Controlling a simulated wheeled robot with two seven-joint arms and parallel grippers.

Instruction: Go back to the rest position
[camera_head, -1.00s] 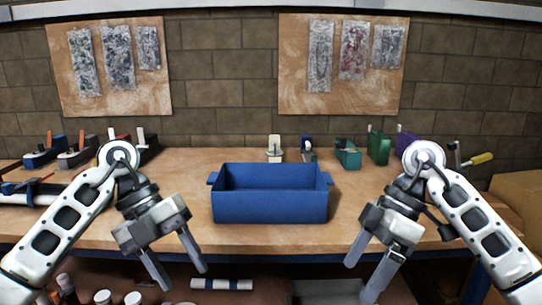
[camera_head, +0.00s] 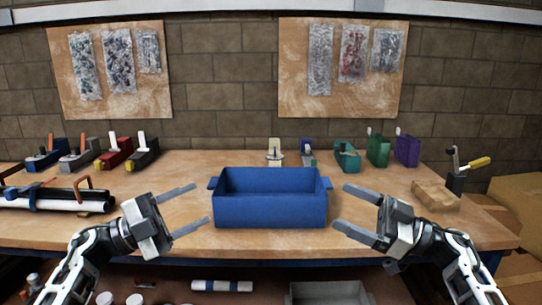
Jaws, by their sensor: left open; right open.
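My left gripper (camera_head: 189,209) is open and empty at the left of the blue bin, its fingers pointing right over the table's front part. My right gripper (camera_head: 340,207) is open and empty at the right of the bin, its fingers pointing left. Both look apart from the bin, though the depth between them is hard to judge. The blue bin (camera_head: 270,210) stands upright on the wooden workbench (camera_head: 330,240) between the two grippers. Its inside floor is mostly hidden by its front wall.
Several hand planes (camera_head: 118,152) stand at the back left. A dark tube with an orange clamp (camera_head: 85,192) lies at the left. A wooden block (camera_head: 436,195) and a toggle clamp (camera_head: 457,181) are at the right. Grey bin (camera_head: 328,292) and bottles sit below the bench.

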